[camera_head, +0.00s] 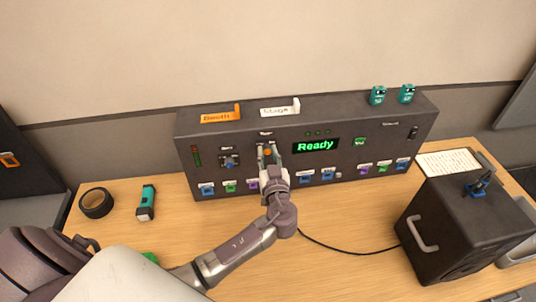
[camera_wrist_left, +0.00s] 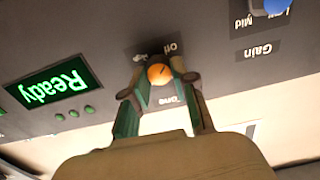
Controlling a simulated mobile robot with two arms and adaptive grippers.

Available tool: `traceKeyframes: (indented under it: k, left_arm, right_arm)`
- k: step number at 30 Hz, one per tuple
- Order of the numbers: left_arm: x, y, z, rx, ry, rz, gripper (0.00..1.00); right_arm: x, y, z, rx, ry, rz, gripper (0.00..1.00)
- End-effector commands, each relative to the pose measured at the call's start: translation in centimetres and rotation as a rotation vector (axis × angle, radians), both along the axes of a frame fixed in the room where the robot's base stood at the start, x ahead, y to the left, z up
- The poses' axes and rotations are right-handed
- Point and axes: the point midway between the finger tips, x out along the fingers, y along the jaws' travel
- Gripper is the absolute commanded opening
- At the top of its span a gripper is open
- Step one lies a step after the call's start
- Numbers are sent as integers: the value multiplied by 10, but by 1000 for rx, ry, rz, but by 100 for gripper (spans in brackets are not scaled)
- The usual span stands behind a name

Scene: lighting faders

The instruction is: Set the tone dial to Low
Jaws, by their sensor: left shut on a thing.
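The dark control panel (camera_head: 300,165) stands at the back of the wooden table, with a screen (camera_head: 315,146) reading "Ready" in green. The tone dial (camera_head: 267,153) is a small orange knob left of the screen. In the left wrist view the picture is upside down and the orange tone dial (camera_wrist_left: 159,73) shows a short dark slanted line on its face. My left gripper (camera_head: 268,157) has its fingers around the dial, one on each side; the fingers also show in the left wrist view (camera_wrist_left: 160,88). The setting words around the dial are partly hidden. My right gripper is not in view.
A blue gain dial (camera_head: 229,160) sits left of the tone dial. Several coloured faders (camera_head: 328,174) line the panel's bottom. A black box (camera_head: 455,232) with a handle stands at the right. A cable (camera_head: 345,250) crosses the table.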

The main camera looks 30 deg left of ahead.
Motion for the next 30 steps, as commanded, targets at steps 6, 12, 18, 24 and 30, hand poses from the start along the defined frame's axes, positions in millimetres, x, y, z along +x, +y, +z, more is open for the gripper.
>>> traceKeyframes:
  k: [6, 12, 18, 24, 30]
  left_arm:
    - [0, 0, -4, 62, 48, 1, 0]
    - [0, -1, -5, 179, 138, 1, 0]
    - [0, -1, -3, 329, 251, 0, 0]
    - [1, -1, -2, 483, 367, 0, 0]
    - [1, -1, -2, 634, 482, 1, 0]
  right_arm:
    - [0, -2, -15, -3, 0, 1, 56]
    - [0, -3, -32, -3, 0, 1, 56]
    - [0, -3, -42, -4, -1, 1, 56]
    - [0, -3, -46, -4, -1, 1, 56]
    - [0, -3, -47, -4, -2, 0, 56]
